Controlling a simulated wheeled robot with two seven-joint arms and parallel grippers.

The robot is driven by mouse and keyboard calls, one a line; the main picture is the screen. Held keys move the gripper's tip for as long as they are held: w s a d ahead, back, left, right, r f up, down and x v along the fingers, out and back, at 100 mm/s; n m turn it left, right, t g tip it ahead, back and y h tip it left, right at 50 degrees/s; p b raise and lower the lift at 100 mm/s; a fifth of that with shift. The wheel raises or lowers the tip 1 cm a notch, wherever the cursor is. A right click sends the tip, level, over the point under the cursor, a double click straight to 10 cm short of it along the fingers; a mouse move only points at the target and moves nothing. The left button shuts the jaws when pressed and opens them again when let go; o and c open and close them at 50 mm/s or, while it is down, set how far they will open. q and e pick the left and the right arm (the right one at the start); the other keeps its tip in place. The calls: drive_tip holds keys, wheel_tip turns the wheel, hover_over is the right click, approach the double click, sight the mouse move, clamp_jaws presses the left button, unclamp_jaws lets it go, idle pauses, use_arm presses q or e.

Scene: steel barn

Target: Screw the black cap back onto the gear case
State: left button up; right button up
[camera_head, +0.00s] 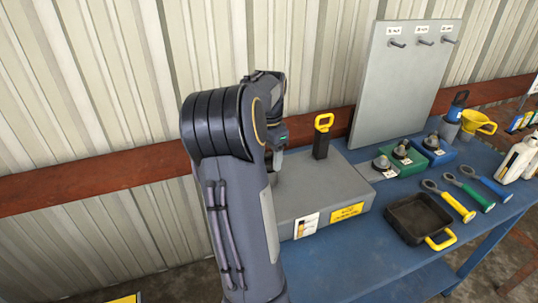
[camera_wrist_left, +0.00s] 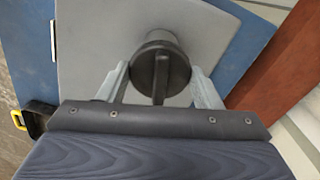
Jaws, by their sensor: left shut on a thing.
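The grey gear case (camera_head: 335,190) lies on the blue table, with white and yellow labels on its front. My left arm reaches over its left end in the head view and hides part of it. My left gripper (camera_head: 277,160) points down there. In the left wrist view, the left gripper (camera_wrist_left: 160,84) is shut on the round black cap (camera_wrist_left: 158,48), which has a raised bar across its top. The cap is over the grey top of the case (camera_wrist_left: 100,40). I cannot tell whether it is seated or tilted. My right gripper is not in view.
A black block with a yellow handle (camera_head: 322,137) stands on the case's far side. A black tray (camera_head: 418,217) and several ratchets (camera_head: 450,200) lie to the right. Coloured blocks with grey fittings (camera_head: 402,156) stand behind them. A grey pegboard (camera_head: 402,80) rises at the back.

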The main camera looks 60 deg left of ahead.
use_arm(q)
drive_tip(key=shift+f+b, duration=0.4)
drive_tip(key=shift+f, duration=0.3)
idle(0.3)
drive_tip(key=m+p, duration=0.1)
drive_tip(key=m, duration=0.2)
drive_tip(key=shift+r, duration=0.1)
drive_tip(key=m+p, duration=0.2)
drive_tip(key=m, duration=0.3)
drive_tip(key=shift+m, duration=0.4)
drive_tip(key=m+p, duration=0.1)
drive_tip(key=m, duration=0.7)
drive_tip(key=shift+p, duration=0.4)
drive_tip(key=o, duration=1)
drive_tip(key=shift+c, duration=0.3)
